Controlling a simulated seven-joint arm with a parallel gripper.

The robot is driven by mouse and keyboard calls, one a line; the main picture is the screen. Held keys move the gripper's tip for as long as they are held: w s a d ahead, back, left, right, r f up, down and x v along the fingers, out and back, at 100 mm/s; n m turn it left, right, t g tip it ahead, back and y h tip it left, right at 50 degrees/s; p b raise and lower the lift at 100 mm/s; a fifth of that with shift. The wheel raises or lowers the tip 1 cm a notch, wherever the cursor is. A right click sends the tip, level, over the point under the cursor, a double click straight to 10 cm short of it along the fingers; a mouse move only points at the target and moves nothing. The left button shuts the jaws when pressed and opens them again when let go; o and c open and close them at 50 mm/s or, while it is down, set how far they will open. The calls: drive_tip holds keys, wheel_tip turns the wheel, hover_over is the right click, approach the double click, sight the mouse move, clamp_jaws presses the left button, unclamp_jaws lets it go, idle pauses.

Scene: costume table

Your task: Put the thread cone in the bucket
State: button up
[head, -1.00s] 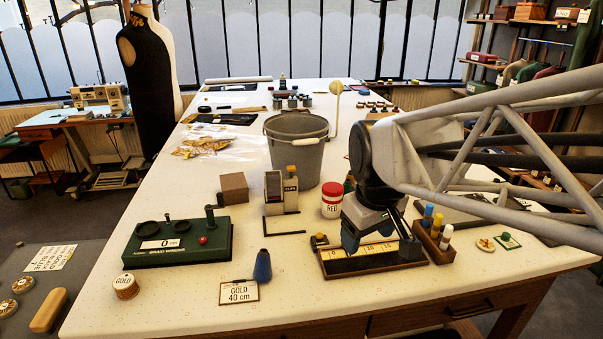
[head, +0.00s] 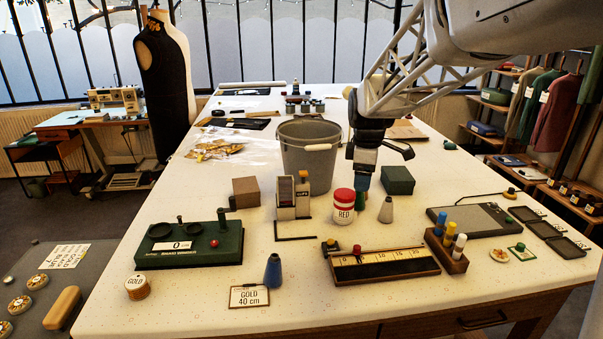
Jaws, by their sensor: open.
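The grey bucket (head: 303,164) stands upright on the white table, with its light handle across the front. Two cone-shaped things stand upright: a blue cone (head: 273,272) near the front edge, beside the GOLD 40 cm card, and a small grey cone (head: 386,211) right of the red jar. I cannot tell from their looks which is the thread cone. My gripper (head: 384,166) is open, fingers pointing down, right of the bucket and above and behind the grey cone. Nothing shows between its fingers.
The red-and-white RED jar (head: 344,207) and a dark green box (head: 397,181) stand close to the grey cone. A brown box (head: 246,192) and a small dispenser (head: 293,196) stand before the bucket.

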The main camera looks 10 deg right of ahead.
drive_tip(key=w+d+f+n, duration=0.3)
drive_tip(key=w+f+n, duration=0.15)
drive_tip(key=w, duration=0.65)
drive_tip(key=n+g, duration=0.1)
drive_tip(key=n, duration=0.3)
hover_over(360, 193)
drive_tip(key=w, duration=0.2)
drive_tip(key=f, duration=0.6)
drive_tip(key=shift+s, duration=0.25)
drive_tip(key=shift+f, duration=1.25)
drive_tip(key=shift+f, duration=0.1)
drive_tip(key=shift+d+f, duration=0.2)
drive_tip(key=shift+f, duration=2.3)
drive_tip(key=shift+c, duration=0.5)
drive_tip(key=c, duration=1)
